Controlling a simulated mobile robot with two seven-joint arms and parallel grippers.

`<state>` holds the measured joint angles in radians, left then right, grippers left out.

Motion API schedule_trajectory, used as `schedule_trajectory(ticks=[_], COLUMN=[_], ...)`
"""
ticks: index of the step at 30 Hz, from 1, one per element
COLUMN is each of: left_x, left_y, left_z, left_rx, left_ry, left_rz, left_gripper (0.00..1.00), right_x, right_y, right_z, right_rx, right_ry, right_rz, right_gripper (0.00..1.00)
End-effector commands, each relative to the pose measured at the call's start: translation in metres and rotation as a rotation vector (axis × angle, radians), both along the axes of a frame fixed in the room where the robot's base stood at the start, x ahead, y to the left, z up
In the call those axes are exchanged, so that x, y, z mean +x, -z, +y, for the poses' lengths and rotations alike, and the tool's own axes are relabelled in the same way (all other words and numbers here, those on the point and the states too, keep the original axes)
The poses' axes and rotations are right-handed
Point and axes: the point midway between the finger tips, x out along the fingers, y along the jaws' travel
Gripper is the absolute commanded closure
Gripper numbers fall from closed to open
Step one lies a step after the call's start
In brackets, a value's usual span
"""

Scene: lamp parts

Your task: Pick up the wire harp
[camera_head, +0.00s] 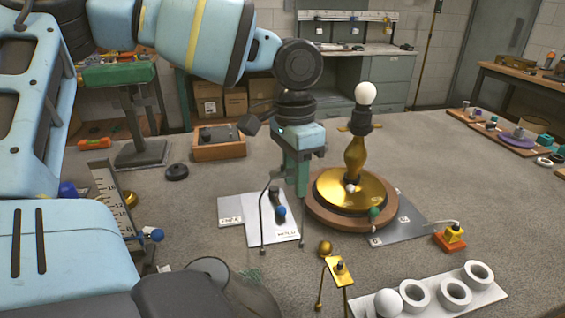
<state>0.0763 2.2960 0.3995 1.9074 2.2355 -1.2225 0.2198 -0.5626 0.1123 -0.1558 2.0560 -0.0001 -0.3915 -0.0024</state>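The wire harp (263,215) is a thin dark wire loop with its two legs pointing down, over the pale plates left of the lamp. My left gripper (301,190) points down at the top of the harp. Its fingers overlap in this view and hide part of the loop, so I cannot tell whether they are shut on the wire. I cannot tell whether the leg ends touch the table. The lamp (355,155), with a gold stem and white bulb, stands upright on a round gold and wooden base just right of the gripper. My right gripper is not in view.
A gold bracket piece (340,270) stands in front. A white tray (488,296) with white rings and a ball is at front right. An orange block (449,241) sits right of the lamp. A wooden box (219,148) is behind left. The table's right middle is clear.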

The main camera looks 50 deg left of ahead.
Motion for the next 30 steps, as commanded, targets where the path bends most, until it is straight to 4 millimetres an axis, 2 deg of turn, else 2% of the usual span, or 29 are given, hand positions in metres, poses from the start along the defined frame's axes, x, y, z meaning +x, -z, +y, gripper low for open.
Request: schedule_trajectory(ticks=[3, 6, 14, 22, 30], left_x=[-0.001, -0.001, -0.001, -0.001, -0.001], left_y=[0.017, 0.025, 0.027, 0.027, 0.026], left_z=[-0.001, -0.001, -0.002, -0.002, -0.001], left_rx=[0.001, 0.001, 0.0, 0.0, 0.0], left_ry=[0.0, -0.001, 0.0, 0.0, 0.0], left_rz=[0.003, 0.002, 0.0, -0.001, -0.001], left_gripper=[0.69, 0.69, 0.69, 1.0, 1.0], right_x=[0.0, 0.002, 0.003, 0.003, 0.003], right_y=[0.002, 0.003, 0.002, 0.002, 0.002], right_z=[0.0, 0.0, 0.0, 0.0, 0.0], right_rx=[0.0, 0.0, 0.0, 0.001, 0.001], right_ry=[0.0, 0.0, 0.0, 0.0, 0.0], right_rz=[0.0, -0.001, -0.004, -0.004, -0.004], right_gripper=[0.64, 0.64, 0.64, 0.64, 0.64])
